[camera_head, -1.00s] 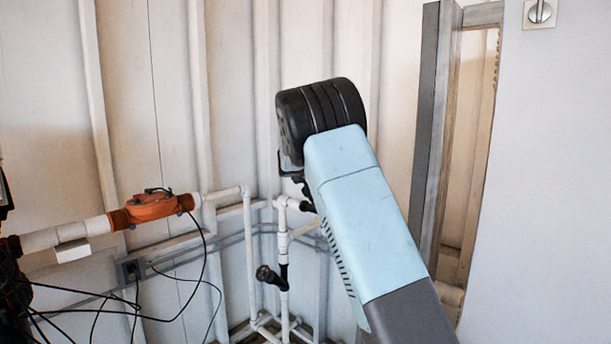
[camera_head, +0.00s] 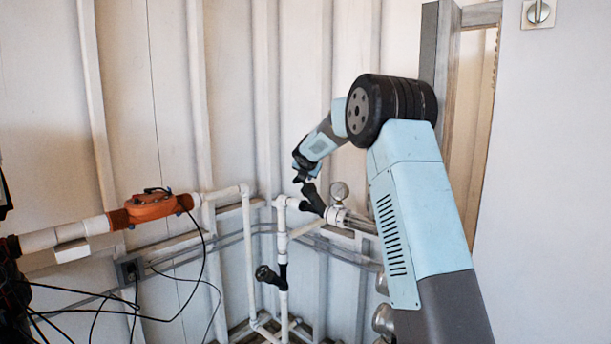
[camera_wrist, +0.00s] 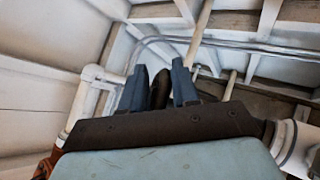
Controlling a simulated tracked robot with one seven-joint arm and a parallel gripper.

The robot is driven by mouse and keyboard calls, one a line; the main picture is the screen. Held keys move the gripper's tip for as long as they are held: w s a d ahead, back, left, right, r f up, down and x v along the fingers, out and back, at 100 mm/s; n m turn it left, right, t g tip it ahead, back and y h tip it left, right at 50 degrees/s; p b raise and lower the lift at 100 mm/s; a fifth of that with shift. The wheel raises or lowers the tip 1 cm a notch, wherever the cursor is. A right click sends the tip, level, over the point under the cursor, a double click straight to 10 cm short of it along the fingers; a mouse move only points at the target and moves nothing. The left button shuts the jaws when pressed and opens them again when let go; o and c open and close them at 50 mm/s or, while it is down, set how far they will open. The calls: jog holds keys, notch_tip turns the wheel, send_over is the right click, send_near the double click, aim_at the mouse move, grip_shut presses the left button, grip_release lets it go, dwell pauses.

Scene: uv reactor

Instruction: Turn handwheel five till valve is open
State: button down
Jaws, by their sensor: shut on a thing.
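A black valve handle (camera_head: 314,197) sits at the top of the white pipework in the head view. My gripper (camera_head: 302,178) is at its upper end. In the wrist view my two blue-grey fingers (camera_wrist: 158,76) stand on either side of a dark handle (camera_wrist: 159,92) and are shut on it. A second black handle (camera_head: 267,274) sits lower on the upright white pipe, apart from my gripper. I cannot read any number on either handle, nor tell how far the valve is open.
A round gauge (camera_head: 339,192) stands on the pipe just right of the upper handle. An orange flow unit (camera_head: 151,207) is on the left pipe, with loose black cables (camera_head: 204,262) below. A grey post (camera_head: 426,120) and a pale panel (camera_head: 550,180) stand at right.

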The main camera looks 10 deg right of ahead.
jog(key=shift+w+d+f+n+g+y, duration=0.1)
jog(key=shift+d+f+n+g+y, duration=0.15)
jog(key=shift+y, duration=0.45)
jog(key=shift+w+d+f+n+g+y, duration=0.1)
jog(key=shift+f+n+g+y, duration=0.25)
jog(key=shift+y, duration=0.35)
jog(key=c, duration=1)
grip_release()
jog(key=shift+r, duration=0.1)
jog(key=shift+a+r, duration=0.1)
jog(key=shift+a+r, duration=0.15)
jog(key=shift+a, duration=0.05)
jog(key=shift+s+a+r+m+t+h, duration=0.15)
jog(key=shift+m+t+h, duration=0.3)
jog(key=shift+h, duration=0.85)
jog(key=shift+s+r+m+t+h, duration=0.1)
jog(key=shift+s+m+t+h, duration=0.35)
jog(key=shift+h, duration=0.85)
jog(key=shift+w+a+m+h, duration=0.1)
jog(key=shift+m+h, duration=0.4)
jog(key=shift+h, duration=0.3)
